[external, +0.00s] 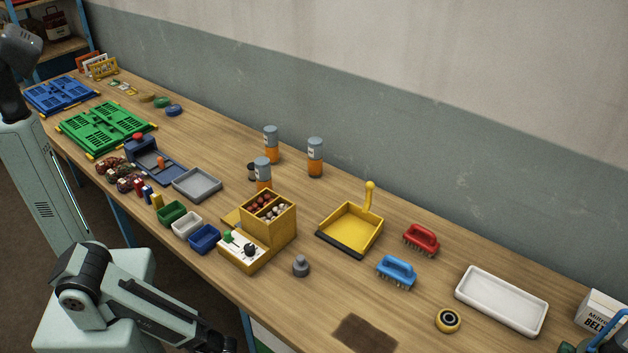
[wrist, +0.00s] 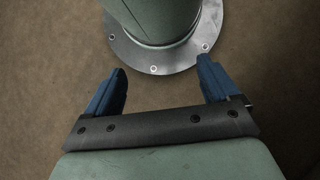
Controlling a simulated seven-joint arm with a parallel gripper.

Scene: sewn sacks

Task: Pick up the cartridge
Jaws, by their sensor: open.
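Three upright cylinders with orange bodies and grey tops look like cartridges. One cartridge (external: 271,143) stands towards the wall, a second cartridge (external: 315,157) is to its right, and a third cartridge (external: 263,171) stands behind the yellow box, which hides its lower part. I cannot tell which one the task names. My gripper (wrist: 161,68) is open with nothing between its blue fingers. In the wrist view it faces the brown floor and a round bolted metal flange, and no cartridge shows there. In the external view my arm is low at the table's front edge, well away from the cartridges.
A yellow box with compartments (external: 283,233) stands in front of the cartridges. A yellow dustpan (external: 351,228), red brush (external: 421,239), blue brush (external: 397,271) and white tray (external: 500,300) lie to the right. Small bins and a grey tray (external: 197,184) lie left.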

